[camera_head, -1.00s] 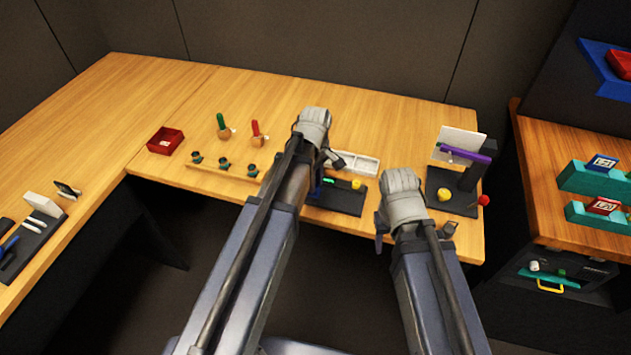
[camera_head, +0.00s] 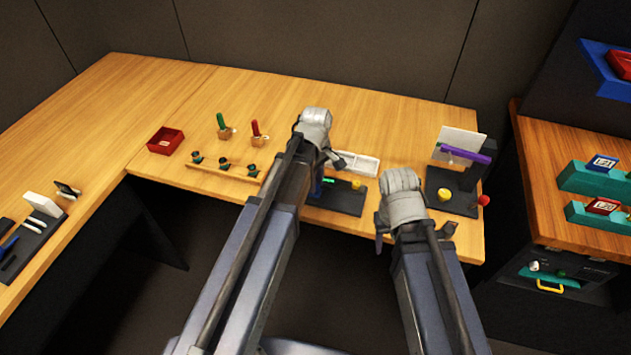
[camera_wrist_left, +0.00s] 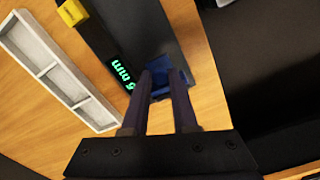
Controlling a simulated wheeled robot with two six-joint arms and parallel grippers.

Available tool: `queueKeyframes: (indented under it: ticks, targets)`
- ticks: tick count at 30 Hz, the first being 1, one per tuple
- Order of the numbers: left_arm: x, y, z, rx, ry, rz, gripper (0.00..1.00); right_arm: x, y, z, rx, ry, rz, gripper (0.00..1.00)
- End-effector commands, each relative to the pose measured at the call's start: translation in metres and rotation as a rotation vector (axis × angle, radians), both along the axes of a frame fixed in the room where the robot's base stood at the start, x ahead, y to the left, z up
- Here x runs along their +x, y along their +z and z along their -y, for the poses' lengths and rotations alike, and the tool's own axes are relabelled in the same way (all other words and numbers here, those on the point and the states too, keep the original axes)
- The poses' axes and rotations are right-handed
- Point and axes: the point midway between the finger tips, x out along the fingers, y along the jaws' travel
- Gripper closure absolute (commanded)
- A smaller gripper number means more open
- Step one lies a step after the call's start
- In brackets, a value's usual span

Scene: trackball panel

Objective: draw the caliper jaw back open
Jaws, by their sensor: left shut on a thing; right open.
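The caliper is a dark bar fixture (camera_head: 338,198) on the table, with a green lit display (camera_wrist_left: 121,72) reading in mm and a yellow part (camera_wrist_left: 71,12) at one end. A blue jaw piece (camera_wrist_left: 180,80) sits between the fingertips of my left gripper (camera_wrist_left: 165,80); the fingers are shut on it. In the head view my left gripper (camera_head: 330,160) is over the fixture and its arm covers part of it. My right gripper (camera_head: 449,229) is open, low at the table's front edge, apart from the caliper; its fingers are hard to make out.
A white divided tray (camera_head: 357,163) lies just behind the caliper. A red bin (camera_head: 166,140) and a wooden peg rail (camera_head: 215,173) are to the left.

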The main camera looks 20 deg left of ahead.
Motion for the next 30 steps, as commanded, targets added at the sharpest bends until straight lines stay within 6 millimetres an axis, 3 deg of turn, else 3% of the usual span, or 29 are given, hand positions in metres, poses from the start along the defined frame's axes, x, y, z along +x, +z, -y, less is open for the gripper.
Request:
queueKeyframes:
  ticks: [9, 17, 18, 21, 30]
  targets:
    - [-0.001, 0.0, 0.046, 0.0, -0.003, 0.0, 1.0, 0.0, 0.0, 0.0, 0.0, 0.0, 0.0, 0.5]
    - [-0.002, 0.0, 0.049, -0.005, -0.002, 0.0, 1.0, 0.0, 0.0, 0.0, 0.0, 0.0, 0.0, 0.5]
    - [-0.002, 0.0, 0.05, -0.005, -0.002, 0.0, 0.71, 0.0, 0.0, 0.0, 0.0, 0.0, 0.0, 0.5]
    - [-0.002, 0.0, 0.049, -0.004, -0.002, 0.0, 0.61, 0.0, 0.0, 0.0, 0.0, 0.0, 0.0, 0.5]
    - [-0.002, 0.001, 0.048, -0.001, -0.001, 0.0, 0.61, 0.0, 0.001, 0.0, 0.0, 0.0, 0.0, 0.5]
